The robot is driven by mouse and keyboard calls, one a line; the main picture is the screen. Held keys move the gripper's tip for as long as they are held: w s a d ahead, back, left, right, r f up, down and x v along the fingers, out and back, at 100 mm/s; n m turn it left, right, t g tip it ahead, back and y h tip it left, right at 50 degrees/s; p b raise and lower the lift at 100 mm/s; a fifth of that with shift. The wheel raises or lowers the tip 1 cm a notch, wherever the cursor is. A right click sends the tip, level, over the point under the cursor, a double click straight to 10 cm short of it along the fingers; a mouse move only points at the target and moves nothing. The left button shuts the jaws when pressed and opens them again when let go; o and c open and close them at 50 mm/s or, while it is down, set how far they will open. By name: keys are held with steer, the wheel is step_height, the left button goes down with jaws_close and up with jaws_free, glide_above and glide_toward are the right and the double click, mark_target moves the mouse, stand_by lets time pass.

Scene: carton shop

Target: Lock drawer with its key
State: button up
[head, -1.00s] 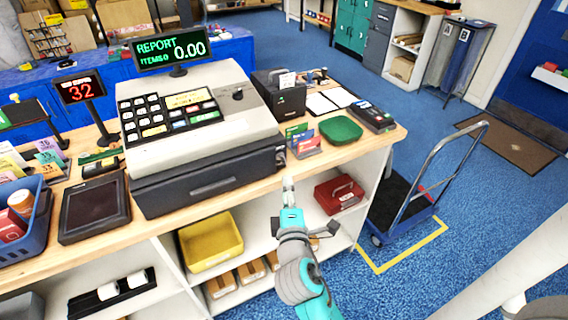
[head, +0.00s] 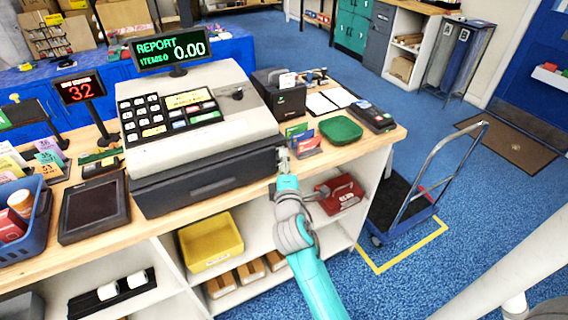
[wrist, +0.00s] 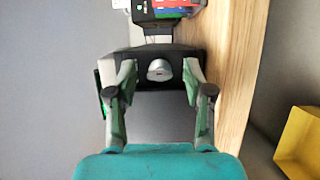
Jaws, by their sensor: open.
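The cash register's dark drawer (head: 212,188) appears shut beneath the grey register. My gripper (head: 284,160) is at the right end of the drawer front, by the counter edge. No separate key can be made out.
The wooden counter (head: 345,158) holds a green dish (head: 341,130), a black box (head: 279,94) and small coloured cards (head: 306,142) near my gripper. Below are a yellow bin (head: 211,243) and a red box (head: 340,194). A trolley (head: 408,213) stands right.

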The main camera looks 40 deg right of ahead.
jaws_close()
steer(key=shift+m, duration=0.7)
jaws_free()
steer(key=shift+a, duration=0.1)
steer(key=v, duration=1.2)
steer(key=shift+r, duration=0.3)
